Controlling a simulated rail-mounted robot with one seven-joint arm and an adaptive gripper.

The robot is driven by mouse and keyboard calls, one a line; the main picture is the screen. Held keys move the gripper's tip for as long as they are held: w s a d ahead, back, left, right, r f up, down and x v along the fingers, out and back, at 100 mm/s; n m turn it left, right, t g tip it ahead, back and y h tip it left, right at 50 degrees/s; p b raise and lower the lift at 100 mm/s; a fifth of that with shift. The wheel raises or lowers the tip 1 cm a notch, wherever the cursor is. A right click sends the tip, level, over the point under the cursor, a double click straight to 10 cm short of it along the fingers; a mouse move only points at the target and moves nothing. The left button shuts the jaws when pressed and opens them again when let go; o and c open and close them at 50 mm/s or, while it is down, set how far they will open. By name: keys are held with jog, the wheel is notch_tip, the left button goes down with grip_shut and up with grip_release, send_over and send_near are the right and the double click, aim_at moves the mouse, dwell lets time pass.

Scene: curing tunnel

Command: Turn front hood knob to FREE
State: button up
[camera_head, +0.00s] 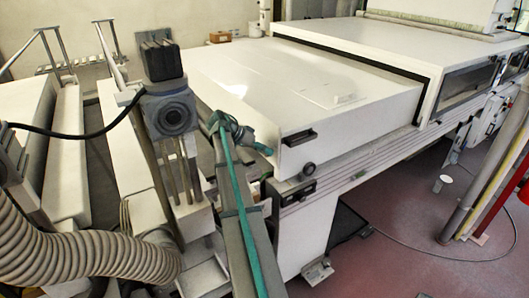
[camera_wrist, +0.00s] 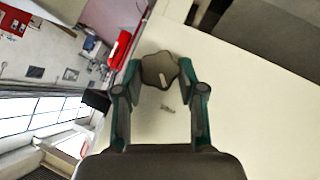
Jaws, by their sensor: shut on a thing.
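In the wrist view, a dark, lobed front hood knob (camera_wrist: 155,64) with a pale pointer bar sits on a white panel. Small dark lettering (camera_wrist: 167,108) lies on the panel below it, too blurred to read. My gripper (camera_wrist: 161,72) has its teal-and-grey fingers on either side of the knob and is shut on it. In the head view, the end of my arm, with a teal tip (camera_head: 263,149), reaches the left side of the white hood (camera_head: 285,70). The knob it holds is hidden there.
The hood's front face has a black handle (camera_head: 300,137) and a separate round dark knob (camera_head: 309,169). The tunnel housing (camera_head: 385,45) stands behind the hood. A ribbed hose (camera_head: 90,258) lies at lower left. A pole (camera_head: 490,165) stands at right, beside open red floor.

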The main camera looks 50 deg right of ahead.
jog(key=shift+g, duration=0.4)
jog(key=o, duration=1.1)
jog(key=shift+o, duration=0.2)
jog(key=v, duration=0.7)
jog(key=shift+w+r, duration=0.2)
jog(key=shift+w, duration=0.05)
jog(key=shift+s, duration=0.1)
